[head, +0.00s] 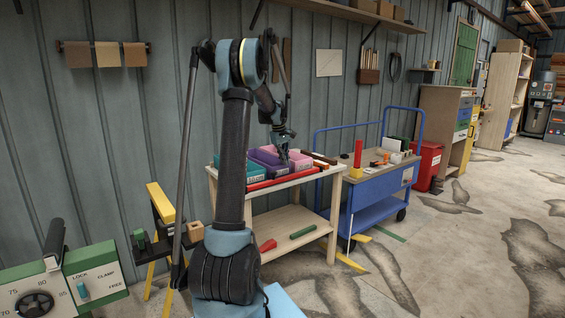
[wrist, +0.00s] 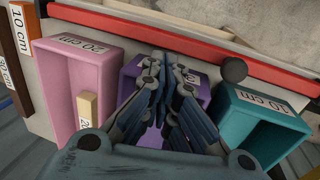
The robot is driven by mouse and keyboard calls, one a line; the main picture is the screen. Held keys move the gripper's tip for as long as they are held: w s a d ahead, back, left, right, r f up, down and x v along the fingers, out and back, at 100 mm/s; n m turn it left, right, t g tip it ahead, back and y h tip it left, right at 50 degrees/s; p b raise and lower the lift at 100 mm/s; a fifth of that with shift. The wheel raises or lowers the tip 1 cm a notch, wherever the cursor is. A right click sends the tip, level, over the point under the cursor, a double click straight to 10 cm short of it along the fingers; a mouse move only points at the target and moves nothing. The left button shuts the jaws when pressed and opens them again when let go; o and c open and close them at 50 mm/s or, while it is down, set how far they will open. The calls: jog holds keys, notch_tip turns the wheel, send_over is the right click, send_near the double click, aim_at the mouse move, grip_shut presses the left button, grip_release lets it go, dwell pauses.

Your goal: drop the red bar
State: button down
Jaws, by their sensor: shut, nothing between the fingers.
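A long red bar (head: 285,179) lies along the front edge of the wooden table (head: 333,198). In the wrist view the red bar (wrist: 215,45) crosses the top of the picture, beyond the bins. My gripper (head: 284,157) is over the bins, on the wall side of the red bar and apart from it. In the wrist view my gripper (wrist: 162,62) is shut and empty above the purple bin (wrist: 131,72), partly hiding it. The pink bin (wrist: 82,75), labelled 20 cm, is on the left; the teal bin (wrist: 262,122), labelled 10 cm, is on the right.
A small wooden piece (wrist: 88,108) stands in the pink bin. Dark and orange bars (wrist: 20,75) lie at the left. A blue cart (head: 378,190) with an upright red cylinder (head: 358,152) stands right of the table. Red and green pieces (head: 302,231) lie on the lower shelf.

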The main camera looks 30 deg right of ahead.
jog(key=d+v, duration=0.3)
jog(key=v, duration=1)
jog(key=shift+w+r, duration=0.15)
jog(key=shift+r, duration=0.4)
jog(key=s+a+f, duration=0.1)
jog(key=s+a, duration=0.4)
jog(key=a, duration=0.6)
jog(key=s+a+f+t+y, duration=0.1)
jog(key=s+a, duration=0.3)
jog(key=a, duration=0.7)
jog(key=s+a, duration=0.5)
jog(key=a, duration=0.6)
jog(key=s+a+f, duration=0.8)
jog(key=s+f, duration=0.2)
jog(key=s, duration=0.1)
jog(key=s+a+f+t+y, duration=0.1)
jog(key=s+a+f, duration=0.8)
jog(key=s+f, duration=0.2)
jog(key=shift+s+m+y, duration=0.3)
jog(key=shift+s+m, duration=0.1)
jog(key=shift+s, duration=0.3)
